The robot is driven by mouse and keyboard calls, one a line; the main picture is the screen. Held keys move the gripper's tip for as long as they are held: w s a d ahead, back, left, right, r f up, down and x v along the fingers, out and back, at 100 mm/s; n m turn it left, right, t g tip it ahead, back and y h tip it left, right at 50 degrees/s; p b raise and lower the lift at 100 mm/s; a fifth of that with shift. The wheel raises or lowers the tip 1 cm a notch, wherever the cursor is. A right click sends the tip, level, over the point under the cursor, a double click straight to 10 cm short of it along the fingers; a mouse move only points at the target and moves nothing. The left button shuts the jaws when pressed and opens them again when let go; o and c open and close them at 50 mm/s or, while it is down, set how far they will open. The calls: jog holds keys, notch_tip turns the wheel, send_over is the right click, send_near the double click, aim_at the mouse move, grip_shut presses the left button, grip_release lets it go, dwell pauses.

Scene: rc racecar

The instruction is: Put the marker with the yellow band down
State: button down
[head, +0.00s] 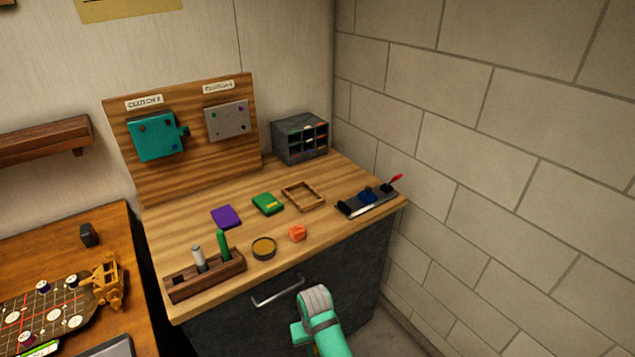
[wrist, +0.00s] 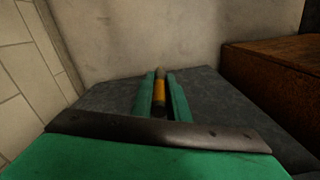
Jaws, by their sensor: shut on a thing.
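In the wrist view, the marker (wrist: 160,91) with the yellow-orange band is held between the two green fingers of my gripper (wrist: 160,95). In the head view my teal gripper (head: 303,335) is low, in front of the cabinet and below the worktop's front edge. The marker cannot be made out in the head view. A wooden holder (head: 205,283) at the worktop's front left has a grey-white marker (head: 199,258) and a green marker (head: 222,245) standing in it.
On the wooden worktop (head: 180,235) lie a purple block (head: 226,216), a green block (head: 267,204), a round tin (head: 263,248), an orange piece (head: 297,233), an empty wooden frame (head: 303,196) and a black tool tray (head: 367,203). A drawer handle (head: 277,292) juts out below. A brick wall bounds the right.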

jog(key=s+f+m, duration=0.3)
jog(key=f, duration=0.2)
jog(key=shift+s+d, duration=0.15)
jog(key=shift+s, duration=0.15)
jog(key=shift+s+d+f, duration=0.1)
jog(key=shift+f, duration=0.05)
